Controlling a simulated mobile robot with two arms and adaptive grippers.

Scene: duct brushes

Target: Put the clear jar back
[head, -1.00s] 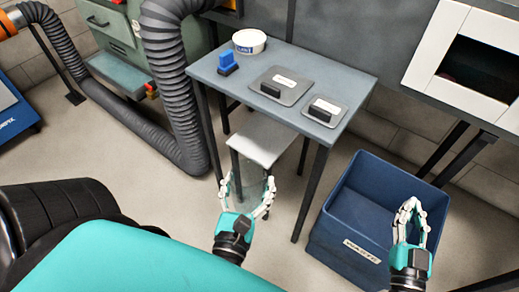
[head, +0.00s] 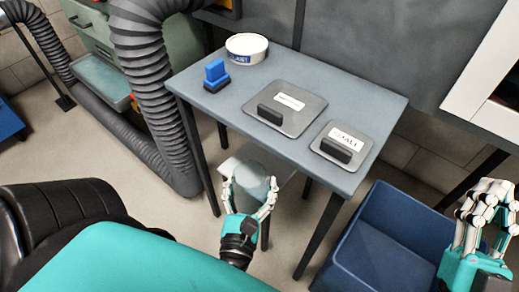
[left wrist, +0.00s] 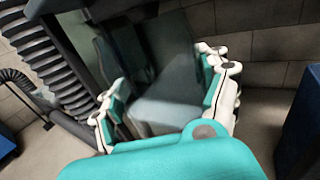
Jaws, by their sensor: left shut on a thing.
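The clear jar (head: 252,190) is a see-through, grey-green cylinder. My left gripper (head: 251,200) is shut around its sides and holds it in front of the grey table (head: 240,128), below the level of its top. In the left wrist view, the jar (left wrist: 165,100) stands between the finger pads, and grey surfaces show through it. The fingers hide part of its sides and base. My right gripper (head: 492,210) is at the right edge, above the blue bin and apart from the jar; its fingertips overlap, so its opening is unclear.
On the table are a blue brush (head: 215,76), a white labelled tub (head: 247,48) and two labelled grey plates, one larger (head: 300,120) and one smaller (head: 358,135), each with a black block. A blue bin (head: 385,245) stands right. A ribbed duct (head: 150,70) runs left. The table's middle back is clear.

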